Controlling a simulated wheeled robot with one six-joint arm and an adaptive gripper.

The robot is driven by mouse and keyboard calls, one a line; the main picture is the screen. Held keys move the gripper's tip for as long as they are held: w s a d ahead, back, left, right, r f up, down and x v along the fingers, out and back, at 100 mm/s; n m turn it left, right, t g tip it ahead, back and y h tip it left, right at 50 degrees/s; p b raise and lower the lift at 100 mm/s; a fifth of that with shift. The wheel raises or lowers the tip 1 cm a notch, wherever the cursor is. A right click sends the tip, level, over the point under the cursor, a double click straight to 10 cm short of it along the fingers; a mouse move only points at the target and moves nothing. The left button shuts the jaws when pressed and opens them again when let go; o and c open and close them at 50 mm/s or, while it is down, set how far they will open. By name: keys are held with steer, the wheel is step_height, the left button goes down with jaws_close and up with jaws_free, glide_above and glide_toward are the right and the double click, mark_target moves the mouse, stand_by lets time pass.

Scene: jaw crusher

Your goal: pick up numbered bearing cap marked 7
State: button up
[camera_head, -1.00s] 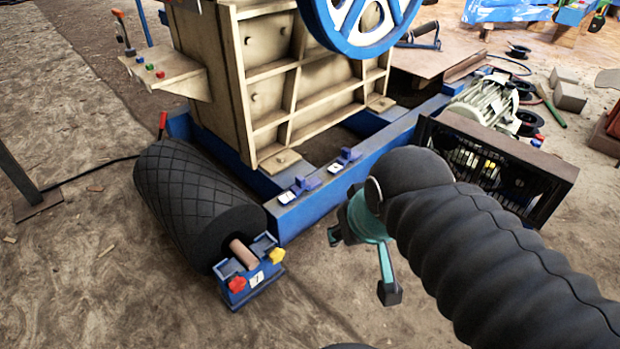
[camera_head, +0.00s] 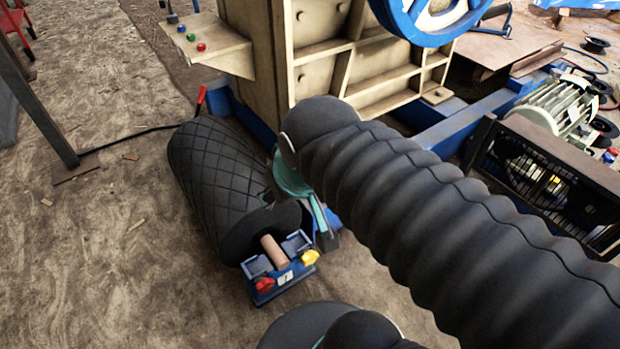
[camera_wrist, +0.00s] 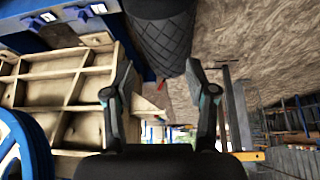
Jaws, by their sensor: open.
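Two small blue-purple caps with white labels lie on the blue beam in the wrist view, one at the upper left (camera_wrist: 38,22) and one at the top (camera_wrist: 90,10). Their numbers are too small to read. My arm hides them in the head view. The blue bearing block (camera_head: 290,290) at the roller's near end carries a white label, a red knob (camera_head: 264,285) and a yellow knob (camera_head: 310,257). Its label is hard to read. My gripper (camera_head: 297,215) is open and empty, near the roller's right side and above the block; its fingers also frame the wrist view (camera_wrist: 160,75).
The black roller (camera_head: 215,180) lies left of my gripper. The cream crusher body (camera_head: 375,50) and its blue flywheel (camera_head: 445,25) stand behind. A dark-framed guard (camera_head: 550,180) is at the right. Bare ground (camera_head: 110,260) is open at the left.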

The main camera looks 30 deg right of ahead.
steer(key=w+d+f+t+h+b, duration=0.2)
steer(key=w+d+f, duration=0.5)
steer(key=w+d, duration=0.45)
steer(key=w+d+f+t+h+b, duration=0.1)
steer(key=w+d+f+h+b, duration=0.15)
steer(key=w+d+f, duration=0.65)
steer(key=s+d+f+t+y+b, duration=0.1)
steer(key=d+f+t+y+b, duration=0.15)
steer(key=d+f, duration=0.7)
steer(key=s+d+f+t+y+b, duration=0.25)
steer(key=d+f, duration=0.35)
steer(key=f, duration=0.6)
steer(key=shift+n, duration=0.3)
steer(key=shift+a+b+x, duration=0.15)
steer(key=shift+b+x, duration=0.2)
steer(key=shift+x, duration=3.25)
steer(key=shift+a+b+x, duration=0.1)
steer(key=shift+b+x, duration=0.25)
steer(key=shift+x, duration=3.25)
steer(key=shift+r, duration=0.1)
jaws_close()
